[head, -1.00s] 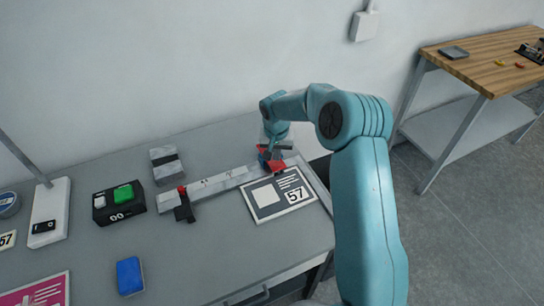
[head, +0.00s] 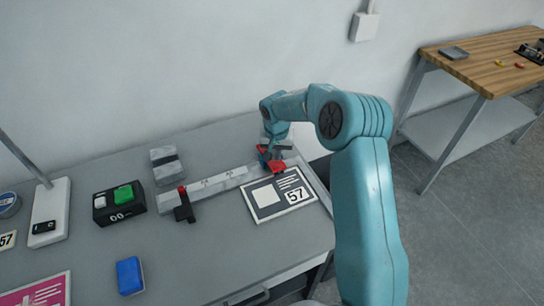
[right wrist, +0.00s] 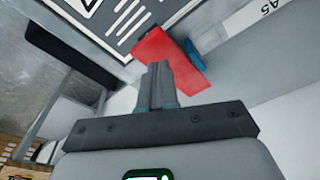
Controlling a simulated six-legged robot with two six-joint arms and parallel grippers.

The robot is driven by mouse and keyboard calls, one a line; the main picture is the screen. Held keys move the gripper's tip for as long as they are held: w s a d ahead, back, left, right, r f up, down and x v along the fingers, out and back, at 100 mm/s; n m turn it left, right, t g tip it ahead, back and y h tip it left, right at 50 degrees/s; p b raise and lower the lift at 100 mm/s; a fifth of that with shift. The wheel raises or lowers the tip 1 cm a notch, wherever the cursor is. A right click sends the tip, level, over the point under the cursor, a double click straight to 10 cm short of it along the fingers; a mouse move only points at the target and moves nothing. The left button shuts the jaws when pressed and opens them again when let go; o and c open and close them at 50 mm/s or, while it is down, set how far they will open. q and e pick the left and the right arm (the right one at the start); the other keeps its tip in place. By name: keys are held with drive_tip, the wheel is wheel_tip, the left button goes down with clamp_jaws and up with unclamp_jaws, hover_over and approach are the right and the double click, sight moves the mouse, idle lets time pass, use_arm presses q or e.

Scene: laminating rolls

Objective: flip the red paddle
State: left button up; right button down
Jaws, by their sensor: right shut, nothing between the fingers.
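The red paddle (head: 278,167) is at the right end of the long pale rail (head: 219,182), partly hidden by my right arm in the head view. In the right wrist view the red paddle (right wrist: 168,55) is a flat red piece with a small blue part (right wrist: 194,54) beside it. My right gripper (head: 268,154) is at the paddle, shut and empty. In the right wrist view its fingertips (right wrist: 158,66) overlap the paddle's near edge; I cannot tell if they touch it. My left gripper is not in view.
A framed card marked 57 (head: 266,212) lies just in front of the paddle. A black clamp with a red top (head: 184,206) is at the rail's left end. A black box with a green button (head: 124,194), a grey block (head: 168,170) and a blue block (head: 129,276) stand further left.

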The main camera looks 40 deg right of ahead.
drive_tip(key=shift+f+b, duration=1.1)
drive_tip(key=shift+f, duration=0.1)
idle(0.8)
drive_tip(key=shift+r+p, duration=1.8)
drive_tip(key=shift+r, duration=1.75)
